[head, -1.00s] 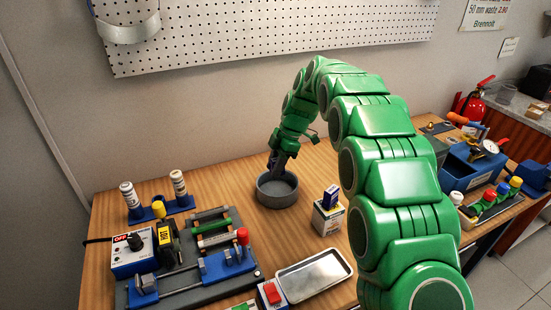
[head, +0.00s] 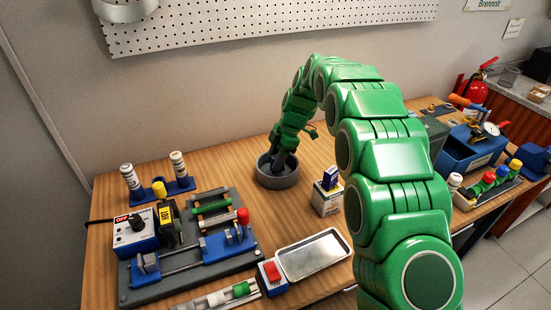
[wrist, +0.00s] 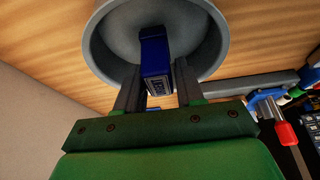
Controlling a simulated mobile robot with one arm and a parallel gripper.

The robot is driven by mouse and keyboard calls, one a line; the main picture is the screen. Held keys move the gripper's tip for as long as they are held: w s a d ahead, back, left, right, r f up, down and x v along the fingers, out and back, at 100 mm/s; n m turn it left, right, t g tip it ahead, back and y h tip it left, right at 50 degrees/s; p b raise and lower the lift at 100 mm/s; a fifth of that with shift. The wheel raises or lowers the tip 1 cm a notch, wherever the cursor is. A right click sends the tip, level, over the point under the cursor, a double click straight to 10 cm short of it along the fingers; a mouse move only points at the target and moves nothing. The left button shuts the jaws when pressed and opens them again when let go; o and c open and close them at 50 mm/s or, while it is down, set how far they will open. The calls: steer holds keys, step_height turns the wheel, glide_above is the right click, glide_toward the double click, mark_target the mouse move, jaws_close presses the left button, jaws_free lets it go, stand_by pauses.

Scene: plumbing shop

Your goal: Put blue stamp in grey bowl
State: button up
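The grey bowl (head: 263,178) stands on the bench; it fills the top of the wrist view (wrist: 100,62). My gripper (head: 280,164) points down into it. The left finger is close against the stamp, and a thin gap shows at the right finger. The fingers look slightly open. Whether the stamp rests on the bowl's floor is hidden.
A white box (head: 325,202) with a small blue item (head: 331,176) on it stands right of the bowl. A metal tray (head: 313,254) lies in front. A fixture (head: 190,262) and switch box (head: 134,236) fill the left. A blue bin (head: 470,148) stands at right.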

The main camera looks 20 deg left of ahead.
mark_target(275, 156)
steer(key=o, duration=0.3)
steer(key=shift+o, duration=0.2)
steer(key=shift+r, duration=0.15)
step_height(275, 156, up, 7)
steer(key=shift+f, duration=0.15)
stand_by(0.5)
